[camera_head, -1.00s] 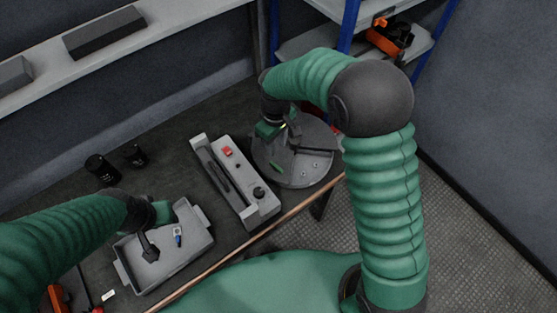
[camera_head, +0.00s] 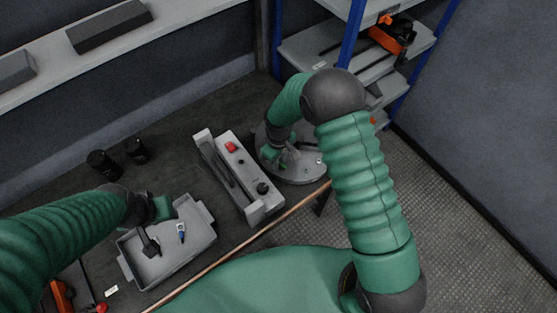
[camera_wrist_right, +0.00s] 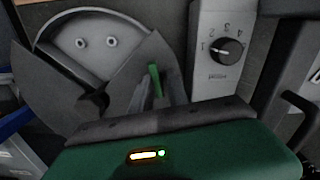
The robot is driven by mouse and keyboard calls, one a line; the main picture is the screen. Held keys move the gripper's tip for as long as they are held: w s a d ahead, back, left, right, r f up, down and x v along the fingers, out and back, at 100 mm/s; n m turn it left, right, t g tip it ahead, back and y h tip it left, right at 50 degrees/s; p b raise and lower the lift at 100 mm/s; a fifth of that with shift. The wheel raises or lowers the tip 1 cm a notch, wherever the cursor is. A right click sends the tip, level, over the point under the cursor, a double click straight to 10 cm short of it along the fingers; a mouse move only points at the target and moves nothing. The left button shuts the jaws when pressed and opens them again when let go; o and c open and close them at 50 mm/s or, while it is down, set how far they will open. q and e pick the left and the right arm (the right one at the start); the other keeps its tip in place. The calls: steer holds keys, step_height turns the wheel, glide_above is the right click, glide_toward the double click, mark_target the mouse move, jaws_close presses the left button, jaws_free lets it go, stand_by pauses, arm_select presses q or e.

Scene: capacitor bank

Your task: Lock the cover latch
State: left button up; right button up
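A round grey unit (camera_head: 307,170) stands on the bench near its right end. A small green lever (camera_wrist_right: 155,80) stands up beside the plates, probably the latch. My right gripper (camera_head: 283,160) is low over the left part of the unit, close to this lever.
A grey control box (camera_head: 240,180) with a red button and a black knob stands left of the unit; its numbered dial (camera_wrist_right: 226,50) is near my right gripper. Two black cylinders (camera_head: 103,164) stand at the back left. A blue-framed shelf (camera_head: 352,35) is behind right.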

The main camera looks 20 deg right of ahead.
steer(key=shift+c, duration=1.2)
steer(key=shift+s+d+f, duration=0.1)
steer(key=shift+d, duration=0.45)
jaws_close()
steer(key=shift+a+m, duration=0.3)
steer(key=shift+m, duration=0.8)
steer(key=shift+d, duration=0.1)
steer(key=shift+s, duration=0.1)
steer(key=o, duration=0.6)
jaws_free()
